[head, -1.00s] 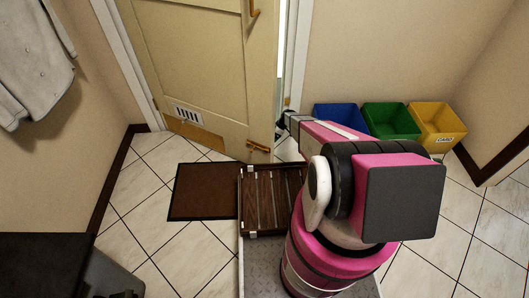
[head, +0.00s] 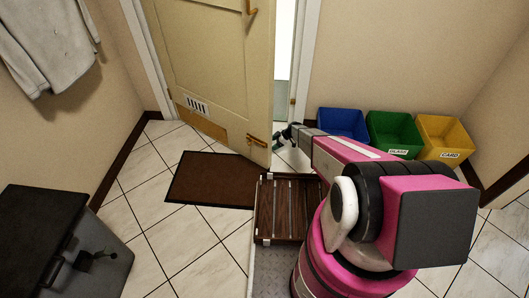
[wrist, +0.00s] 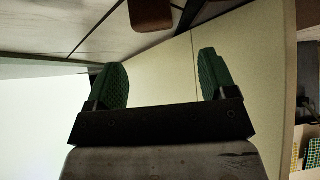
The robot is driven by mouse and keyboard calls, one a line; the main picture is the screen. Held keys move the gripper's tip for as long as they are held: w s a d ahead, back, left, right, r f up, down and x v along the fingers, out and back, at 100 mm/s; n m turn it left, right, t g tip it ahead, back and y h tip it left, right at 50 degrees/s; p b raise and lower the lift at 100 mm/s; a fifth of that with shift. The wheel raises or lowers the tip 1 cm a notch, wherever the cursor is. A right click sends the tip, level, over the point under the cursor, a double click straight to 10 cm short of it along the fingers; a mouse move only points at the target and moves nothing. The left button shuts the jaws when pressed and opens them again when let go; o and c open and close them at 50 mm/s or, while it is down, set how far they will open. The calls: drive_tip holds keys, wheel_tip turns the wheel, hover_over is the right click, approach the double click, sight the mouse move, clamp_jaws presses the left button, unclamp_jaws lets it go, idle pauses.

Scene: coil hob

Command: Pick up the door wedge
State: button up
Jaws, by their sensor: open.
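My gripper (head: 283,140) is near the free edge of the door, low down. In the wrist view its two green fingers (wrist: 163,62) are apart with nothing between them. A smooth brown piece with rounded corners (wrist: 151,14) shows at the top of the wrist view, beyond the fingertips and cut off by the frame. It may be the door wedge, but I cannot tell for certain.
A brown mat (head: 213,180) and a slatted wooden rack (head: 288,208) are in front. Blue (head: 343,124), green (head: 394,133) and yellow (head: 443,136) bins stand right.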

drive_tip(key=shift+w+f+x, duration=0.1)
drive_tip(key=shift+w+x, duration=0.05)
drive_tip(key=shift+x, duration=1.85)
drive_tip(key=shift+w+f+x, duration=0.1)
drive_tip(key=shift+x, duration=1.9)
drive_tip(key=shift+w+d+f, duration=0.1)
drive_tip(key=c, duration=1)
